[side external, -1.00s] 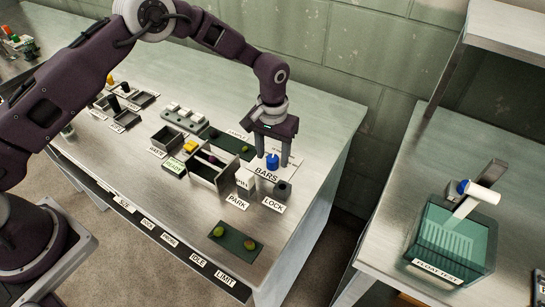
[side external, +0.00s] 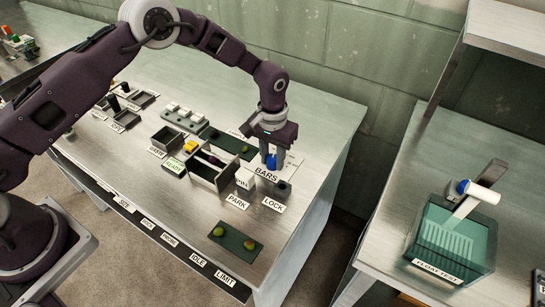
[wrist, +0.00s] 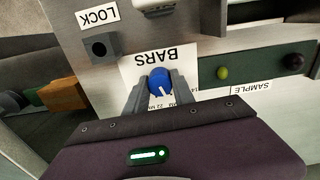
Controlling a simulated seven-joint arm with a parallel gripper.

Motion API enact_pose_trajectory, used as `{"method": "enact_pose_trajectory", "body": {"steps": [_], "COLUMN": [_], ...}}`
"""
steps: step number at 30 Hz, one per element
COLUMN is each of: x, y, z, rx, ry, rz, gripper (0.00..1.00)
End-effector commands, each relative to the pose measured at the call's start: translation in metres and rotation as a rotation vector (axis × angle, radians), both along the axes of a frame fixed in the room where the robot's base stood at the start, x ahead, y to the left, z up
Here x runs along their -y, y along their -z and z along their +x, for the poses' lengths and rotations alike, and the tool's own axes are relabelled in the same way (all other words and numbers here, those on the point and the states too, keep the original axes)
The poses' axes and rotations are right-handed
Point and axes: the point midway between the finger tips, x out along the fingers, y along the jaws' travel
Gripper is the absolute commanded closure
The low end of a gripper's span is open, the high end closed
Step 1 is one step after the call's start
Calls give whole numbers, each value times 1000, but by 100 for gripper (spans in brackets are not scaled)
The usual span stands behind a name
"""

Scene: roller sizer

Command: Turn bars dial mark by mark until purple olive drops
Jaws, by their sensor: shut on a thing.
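The blue bars dial (side external: 271,162) stands on the white BARS card (side external: 266,174) on the bench. In the wrist view the dial (wrist: 160,83) has a white pointer line. My gripper (side external: 268,158) points down and is shut on the dial, one finger on each side of it. The sizer (side external: 215,178) is left of the dial, with a dark purple olive (side external: 209,158) seemingly on its bars. The printed marks around the dial are partly hidden by my gripper.
The dark green SAMPLE tray (wrist: 250,68) lies beside the dial with a green and a dark olive. The LOCK block (side external: 283,188) and the white PARK block (side external: 245,179) stand close by. A tray (side external: 235,238) with two olives lies near the front edge.

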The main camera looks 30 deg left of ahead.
Motion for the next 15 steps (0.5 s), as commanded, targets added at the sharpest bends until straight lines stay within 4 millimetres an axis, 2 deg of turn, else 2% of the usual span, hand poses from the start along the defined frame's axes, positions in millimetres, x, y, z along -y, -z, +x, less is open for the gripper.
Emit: {"method": "enact_pose_trajectory", "body": {"steps": [15], "x": [0], "y": [-1], "z": [0], "rx": [0], "ry": [370], "rz": [-1], "gripper": [100]}}
